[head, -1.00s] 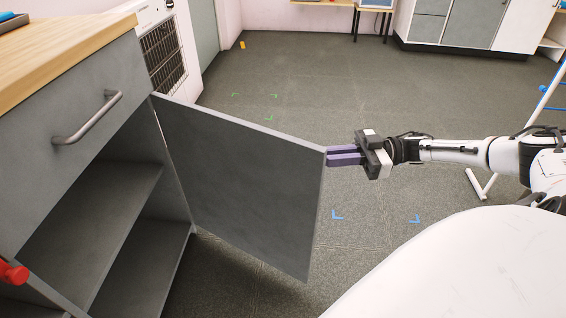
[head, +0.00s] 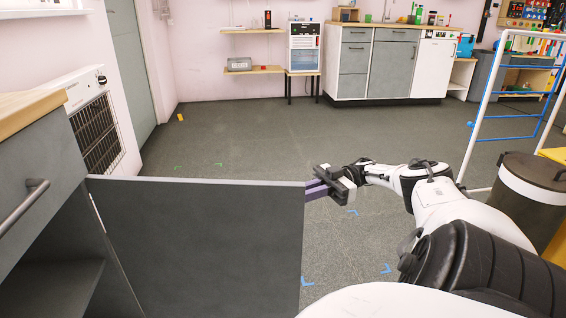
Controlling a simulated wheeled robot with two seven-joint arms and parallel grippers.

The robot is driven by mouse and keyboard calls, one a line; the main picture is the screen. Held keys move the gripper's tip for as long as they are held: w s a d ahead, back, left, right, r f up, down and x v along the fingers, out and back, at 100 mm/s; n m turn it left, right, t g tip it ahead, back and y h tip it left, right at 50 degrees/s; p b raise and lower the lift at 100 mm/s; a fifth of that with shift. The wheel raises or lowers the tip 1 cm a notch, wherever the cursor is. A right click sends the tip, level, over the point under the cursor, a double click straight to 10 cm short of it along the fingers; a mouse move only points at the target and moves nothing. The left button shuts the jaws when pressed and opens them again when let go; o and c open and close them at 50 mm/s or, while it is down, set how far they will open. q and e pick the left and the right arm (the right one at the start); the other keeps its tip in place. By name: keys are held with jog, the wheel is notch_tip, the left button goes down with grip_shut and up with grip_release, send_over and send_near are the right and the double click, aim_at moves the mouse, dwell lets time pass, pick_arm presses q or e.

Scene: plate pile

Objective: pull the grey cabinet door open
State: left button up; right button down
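The grey cabinet door (head: 205,240) stands wide open, sticking out to the right from the grey cabinet on the left. Its hinge side is at the cabinet's far edge, and its broad face is towards me. My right gripper (head: 312,191), with purple fingers, is at the door's free edge near the top corner. The fingertips are at or just behind that edge, so contact and the gap between them are unclear. My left gripper is not in view.
A drawer with a bar handle (head: 24,212) is above the open shelf space (head: 55,288). A dark bin (head: 532,195) and a white-and-blue frame (head: 484,118) stand at the right. The floor (head: 250,140) beyond the door is clear.

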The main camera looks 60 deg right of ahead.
jog(key=shift+w+d+r, duration=0.15)
jog(key=shift+r, duration=0.15)
